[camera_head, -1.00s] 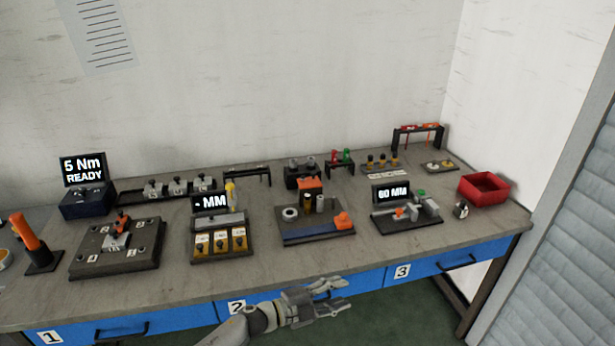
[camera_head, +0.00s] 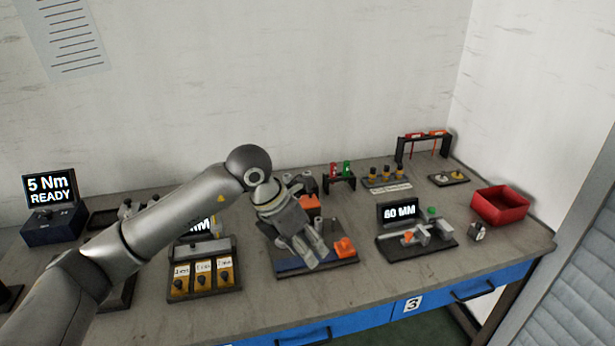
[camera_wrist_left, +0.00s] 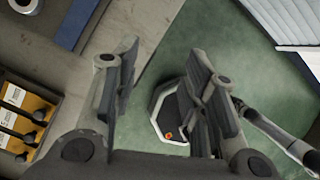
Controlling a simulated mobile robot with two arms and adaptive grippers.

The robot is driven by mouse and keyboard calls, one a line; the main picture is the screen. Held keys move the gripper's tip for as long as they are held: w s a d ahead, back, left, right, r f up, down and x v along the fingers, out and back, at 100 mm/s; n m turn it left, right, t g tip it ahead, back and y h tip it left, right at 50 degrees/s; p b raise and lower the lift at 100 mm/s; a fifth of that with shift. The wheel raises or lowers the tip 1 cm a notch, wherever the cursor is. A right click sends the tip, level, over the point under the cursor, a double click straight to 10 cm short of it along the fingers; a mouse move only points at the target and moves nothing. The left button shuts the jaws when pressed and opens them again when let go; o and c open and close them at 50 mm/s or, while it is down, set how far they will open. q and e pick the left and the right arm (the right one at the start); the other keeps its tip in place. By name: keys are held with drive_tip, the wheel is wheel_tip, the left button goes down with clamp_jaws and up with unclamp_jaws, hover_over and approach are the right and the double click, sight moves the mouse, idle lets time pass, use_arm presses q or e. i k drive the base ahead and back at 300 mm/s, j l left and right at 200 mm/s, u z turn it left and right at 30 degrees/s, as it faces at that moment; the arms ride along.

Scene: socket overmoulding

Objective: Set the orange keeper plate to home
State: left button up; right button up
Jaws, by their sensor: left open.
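An orange block (camera_head: 345,247), which looks like the keeper plate, sits at the right end of a dark fixture (camera_head: 343,262) with a blue front strip in the middle of the bench. My left gripper (camera_head: 312,260) hangs over this fixture, fingers pointing down, just left of the orange block and apart from it. It hides much of the fixture. In the left wrist view the left gripper (camera_wrist_left: 165,90) is open with nothing between its fingers. The blue strip (camera_wrist_left: 77,22) shows at upper left there; the orange block cannot be made out.
A gauge stand with a "60 MM" display (camera_head: 398,212) is to the right, beside a red bin (camera_head: 500,205). A block with several yellow-labelled slots (camera_head: 203,279) is to the left. Another orange part (camera_head: 306,185) stands behind.

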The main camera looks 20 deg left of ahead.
sight(310, 201)
drive_tip(key=i+j, duration=0.25)
drive_tip(key=i, duration=0.25)
drive_tip(key=i+j, duration=0.25)
drive_tip(key=i, duration=0.2)
